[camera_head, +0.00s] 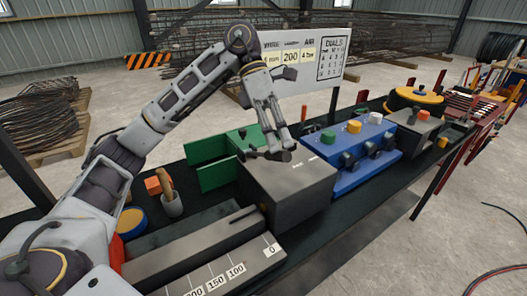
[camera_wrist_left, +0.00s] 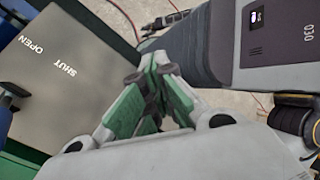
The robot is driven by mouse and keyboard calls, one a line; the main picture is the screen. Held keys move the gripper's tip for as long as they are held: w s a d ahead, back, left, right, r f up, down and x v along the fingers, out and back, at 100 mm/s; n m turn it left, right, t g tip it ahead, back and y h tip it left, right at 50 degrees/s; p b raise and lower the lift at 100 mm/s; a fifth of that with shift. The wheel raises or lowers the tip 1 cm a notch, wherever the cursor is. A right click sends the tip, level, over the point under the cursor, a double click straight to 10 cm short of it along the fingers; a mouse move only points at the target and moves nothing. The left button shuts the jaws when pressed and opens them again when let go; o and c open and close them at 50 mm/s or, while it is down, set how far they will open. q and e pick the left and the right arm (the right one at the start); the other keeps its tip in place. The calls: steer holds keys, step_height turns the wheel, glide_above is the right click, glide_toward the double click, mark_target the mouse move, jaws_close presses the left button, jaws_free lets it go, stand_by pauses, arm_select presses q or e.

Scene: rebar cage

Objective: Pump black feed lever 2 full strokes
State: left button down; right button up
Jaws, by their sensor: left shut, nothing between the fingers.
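My left gripper (camera_head: 279,139) reaches down from the upper left over the grey box (camera_head: 293,188). Its fingers are shut with nothing between them. A short black lever with a round end (camera_head: 276,155) lies across the top of this box, just below the fingertips. I cannot tell whether they touch it. A grey surface lettered OPEN and SHUT (camera_wrist_left: 45,55) is at the left there. My right gripper is not in view.
Green plates (camera_head: 212,172) stand left of the box. A blue block with knobs (camera_head: 355,158) is to its right. A grey length scale (camera_head: 240,262) lies in front. A white sign (camera_head: 300,58) stands behind; the floor at right is mostly clear.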

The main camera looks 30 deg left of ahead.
arm_select(q)
steer(key=shift+f, duration=0.1)
steer(key=shift+s+d+f+b, duration=0.2)
steer(key=shift+d+f+b, duration=0.1)
steer(key=shift+f+b, duration=0.2)
steer(key=shift+f, duration=0.15)
stand_by(0.3)
